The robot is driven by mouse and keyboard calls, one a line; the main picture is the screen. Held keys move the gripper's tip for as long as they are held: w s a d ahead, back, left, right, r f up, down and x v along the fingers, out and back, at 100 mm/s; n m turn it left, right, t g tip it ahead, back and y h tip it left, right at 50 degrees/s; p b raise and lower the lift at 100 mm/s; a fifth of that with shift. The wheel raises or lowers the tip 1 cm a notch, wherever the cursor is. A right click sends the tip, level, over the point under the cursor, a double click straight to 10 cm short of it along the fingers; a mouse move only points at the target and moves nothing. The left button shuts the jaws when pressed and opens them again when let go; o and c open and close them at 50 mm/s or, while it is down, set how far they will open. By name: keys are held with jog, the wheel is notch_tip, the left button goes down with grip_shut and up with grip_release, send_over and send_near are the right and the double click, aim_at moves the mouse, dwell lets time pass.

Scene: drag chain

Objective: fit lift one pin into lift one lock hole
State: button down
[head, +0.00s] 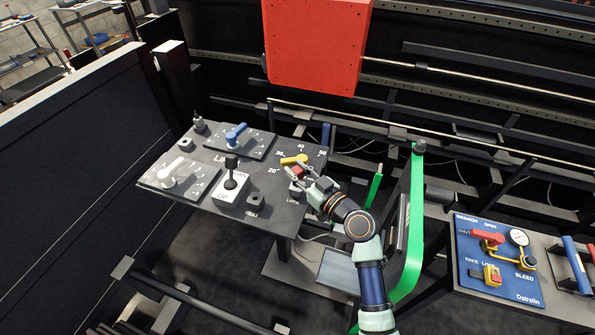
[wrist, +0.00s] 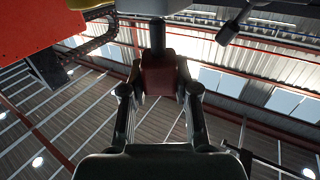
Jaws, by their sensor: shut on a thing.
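My gripper (head: 305,178) is over the right front part of the grey lift panel (head: 225,208), near the printed word LOCK. In the wrist view my gripper (wrist: 158,82) is shut on the red head of the lift one pin (wrist: 160,75). A dark shaft runs from the red head, away from the gripper. The red head also shows small between the fingers in the head view (head: 296,171). A grey block by the LOCK label (head: 295,189) is partly covered by my gripper. I cannot see its hole or tell whether the pin touches it.
A yellow lever (head: 293,160) stands just behind my gripper. The panel also bears a blue lever (head: 236,134), a white lever (head: 173,173), a black joystick (head: 231,176) and a small dark block by REST (head: 255,200). A green-edged frame (head: 414,220) stands to the right.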

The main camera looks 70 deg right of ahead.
jog(key=shift+f+b, duration=1.7)
jog(key=shift+b, duration=0.25)
jog(key=c, duration=0.8)
grip_release()
jog(key=shift+s, duration=0.1)
jog(key=v, duration=1.2)
jog(key=shift+r, duration=0.1)
